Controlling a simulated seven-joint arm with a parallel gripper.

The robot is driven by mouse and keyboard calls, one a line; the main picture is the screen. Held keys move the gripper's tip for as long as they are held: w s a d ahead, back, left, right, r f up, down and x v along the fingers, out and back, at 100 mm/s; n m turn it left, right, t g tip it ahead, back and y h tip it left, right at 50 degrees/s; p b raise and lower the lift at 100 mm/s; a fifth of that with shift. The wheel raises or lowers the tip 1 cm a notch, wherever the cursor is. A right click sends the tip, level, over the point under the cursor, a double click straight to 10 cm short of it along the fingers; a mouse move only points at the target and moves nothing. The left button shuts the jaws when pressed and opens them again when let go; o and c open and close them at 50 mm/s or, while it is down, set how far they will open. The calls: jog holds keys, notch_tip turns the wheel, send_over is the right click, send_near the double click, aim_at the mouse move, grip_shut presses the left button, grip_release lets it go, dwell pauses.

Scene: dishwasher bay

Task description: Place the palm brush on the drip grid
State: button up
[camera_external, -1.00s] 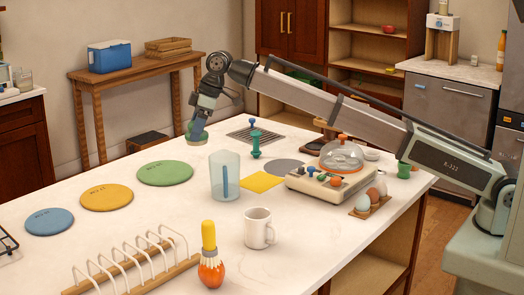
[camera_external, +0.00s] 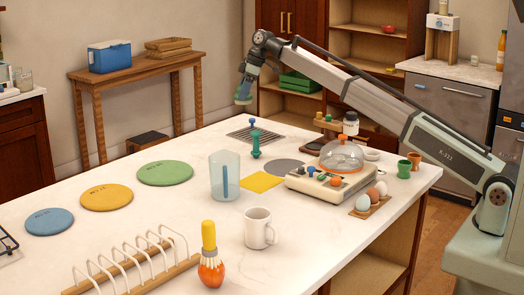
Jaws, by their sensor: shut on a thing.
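My gripper (camera_external: 246,84) is raised above the far end of the white counter, pointing down. The brush is in the air, clear of the counter. The drip grid (camera_external: 275,133) is a dark slatted square set at the counter's far edge. The brush shows above and slightly left of the grid in the picture; their exact offset in depth is hard to tell.
A teal stand with a blue knob (camera_external: 255,145) is at the grid's near side. A clear jug (camera_external: 224,178), yellow cloth (camera_external: 262,182), grey disc (camera_external: 285,167) and domed appliance (camera_external: 331,183) stand nearer. Jars (camera_external: 350,122) are to the grid's right. Colored round mats (camera_external: 165,173) lie left.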

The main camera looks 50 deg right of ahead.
jog(key=w+d, duration=0.1)
jog(key=d, duration=0.7)
jog(key=shift+f, duration=7.5)
jog(key=shift+f, duration=0.15)
jog(key=o, duration=1.1)
jog(key=v, duration=1.2)
